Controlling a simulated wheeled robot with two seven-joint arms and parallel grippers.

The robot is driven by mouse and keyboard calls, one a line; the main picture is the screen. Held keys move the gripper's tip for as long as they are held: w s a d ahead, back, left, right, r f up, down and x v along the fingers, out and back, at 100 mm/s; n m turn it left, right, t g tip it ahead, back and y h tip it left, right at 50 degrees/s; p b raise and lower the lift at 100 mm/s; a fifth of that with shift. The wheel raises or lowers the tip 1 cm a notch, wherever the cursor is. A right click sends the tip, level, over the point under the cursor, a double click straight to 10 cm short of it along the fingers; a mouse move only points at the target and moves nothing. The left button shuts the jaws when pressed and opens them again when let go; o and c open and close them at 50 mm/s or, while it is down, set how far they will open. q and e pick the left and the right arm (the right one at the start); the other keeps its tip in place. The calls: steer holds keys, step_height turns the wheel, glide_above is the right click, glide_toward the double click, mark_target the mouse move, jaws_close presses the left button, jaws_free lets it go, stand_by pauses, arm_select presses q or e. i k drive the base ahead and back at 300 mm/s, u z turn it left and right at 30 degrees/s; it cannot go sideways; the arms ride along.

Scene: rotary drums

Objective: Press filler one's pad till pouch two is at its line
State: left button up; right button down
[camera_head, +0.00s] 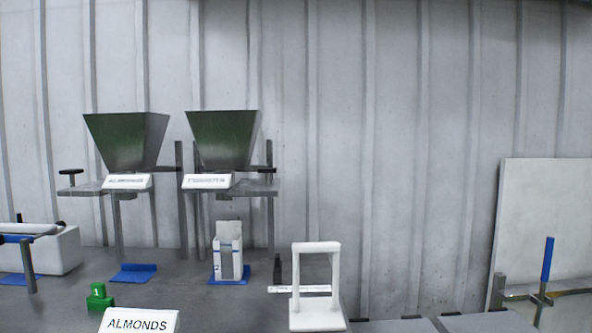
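Two green hoppers stand at the back. The left filler (127,140) has a card that seems to read ALMONDS and a black pad (71,172) at its left side. The right filler (224,138) has a card too small to read surely and a black pad (268,170) at its right side. Which is filler one is not marked. A white pouch marked 2 (236,245), with blue marks and a grey front strip, stands upright under the right filler. Its fill level cannot be told. Neither of my grippers is in view.
A blue mat (133,272) under the left filler is bare. A green block (100,298), an ALMONDS sign (139,320) and a white frame (335,270) stand in front. A white machine (58,250) is at left, a blue-handled lever (547,260) at right.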

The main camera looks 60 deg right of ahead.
mark_target(265, 170)
steer(key=z, duration=1.25)
steer(key=i, duration=0.1)
steer(key=z, duration=0.3)
